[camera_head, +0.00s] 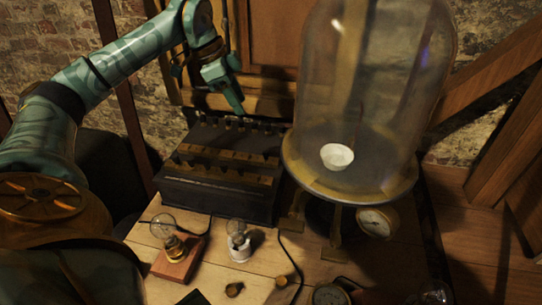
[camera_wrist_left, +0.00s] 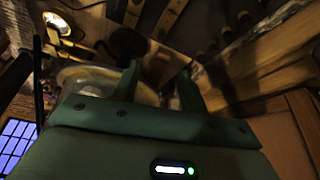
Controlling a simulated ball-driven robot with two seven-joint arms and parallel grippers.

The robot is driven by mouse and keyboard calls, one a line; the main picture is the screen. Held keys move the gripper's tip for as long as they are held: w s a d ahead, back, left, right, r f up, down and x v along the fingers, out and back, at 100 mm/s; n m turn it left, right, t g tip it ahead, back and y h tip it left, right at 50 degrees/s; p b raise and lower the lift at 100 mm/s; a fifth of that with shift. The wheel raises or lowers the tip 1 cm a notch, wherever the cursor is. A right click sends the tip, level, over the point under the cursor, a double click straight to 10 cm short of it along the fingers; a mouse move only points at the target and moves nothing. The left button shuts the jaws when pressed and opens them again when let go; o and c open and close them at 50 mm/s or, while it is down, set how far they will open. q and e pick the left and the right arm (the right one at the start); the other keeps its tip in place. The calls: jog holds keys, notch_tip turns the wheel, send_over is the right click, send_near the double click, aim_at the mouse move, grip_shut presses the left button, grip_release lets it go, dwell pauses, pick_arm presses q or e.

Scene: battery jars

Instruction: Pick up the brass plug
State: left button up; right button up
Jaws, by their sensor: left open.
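My left gripper (camera_head: 236,106) hangs over the back edge of a dark box (camera_head: 215,200) with brass strips and a row of small plugs along its back. In the left wrist view its two fingers (camera_wrist_left: 158,90) are apart with nothing visible held between them. I cannot tell which piece is the brass plug; the small pegs in the box are too dim to make out. My right gripper is not in view.
A tall glass bell jar (camera_head: 375,70) stands right of the box, with a white cup (camera_head: 337,156) inside. Bare table (camera_head: 262,262) shows in front.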

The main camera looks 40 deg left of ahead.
pick_arm(q)
jog(key=f, duration=0.1)
jog(key=b, duration=0.3)
send_over(265, 151)
jog(key=s+a, duration=0.1)
jog(key=s, duration=0.1)
jog(key=f, duration=0.9)
jog(key=shift+w+a+f, duration=0.15)
jog(key=shift+a+f, duration=0.05)
jog(key=shift+f, duration=0.1)
jog(key=b+x, duration=0.1)
jog(key=x, duration=0.4)
jog(key=shift+w+a+f+b, duration=0.15)
jog(key=shift+f+b, duration=0.1)
jog(key=shift+b, duration=0.1)
jog(key=shift+r, duration=0.1)
jog(key=shift+c, duration=1)
grip_shut()
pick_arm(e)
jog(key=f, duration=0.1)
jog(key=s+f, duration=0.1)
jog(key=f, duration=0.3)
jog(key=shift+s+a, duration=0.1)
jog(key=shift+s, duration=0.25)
